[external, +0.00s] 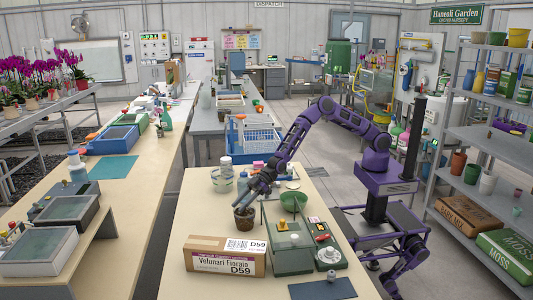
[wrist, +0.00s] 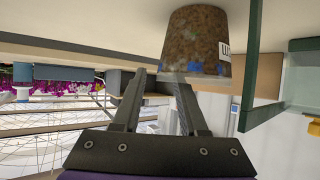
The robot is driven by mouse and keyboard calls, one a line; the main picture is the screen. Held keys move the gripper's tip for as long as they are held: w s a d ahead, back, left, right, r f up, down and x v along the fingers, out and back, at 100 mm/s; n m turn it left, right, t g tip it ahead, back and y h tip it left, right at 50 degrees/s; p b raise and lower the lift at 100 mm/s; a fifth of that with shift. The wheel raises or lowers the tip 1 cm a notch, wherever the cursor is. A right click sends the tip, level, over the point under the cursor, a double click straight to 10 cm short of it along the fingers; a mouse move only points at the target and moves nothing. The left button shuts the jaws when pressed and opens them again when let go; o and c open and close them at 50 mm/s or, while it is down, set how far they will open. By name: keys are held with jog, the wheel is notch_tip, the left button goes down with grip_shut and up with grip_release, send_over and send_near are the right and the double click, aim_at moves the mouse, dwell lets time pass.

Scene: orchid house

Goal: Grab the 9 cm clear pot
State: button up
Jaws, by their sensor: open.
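A small pot (external: 244,220) with brown bark-like contents stands upright on the near table, behind the cardboard box. In the wrist view, which is upside down, the same pot (wrist: 197,40) shows brown, speckled walls with bluish patches at the rim and a white label at its right side. I cannot tell its size or how clear its wall is. My gripper (external: 256,192) reaches down from the right, just above the pot. In the wrist view my gripper (wrist: 157,75) is open and empty. Its right fingertip overlaps the pot's rim in the picture; contact is unclear.
A cardboard box (external: 225,257) labelled D59 stands in front of the pot. The table's left front is clear.

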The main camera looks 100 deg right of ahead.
grip_shut()
dwell(1.4)
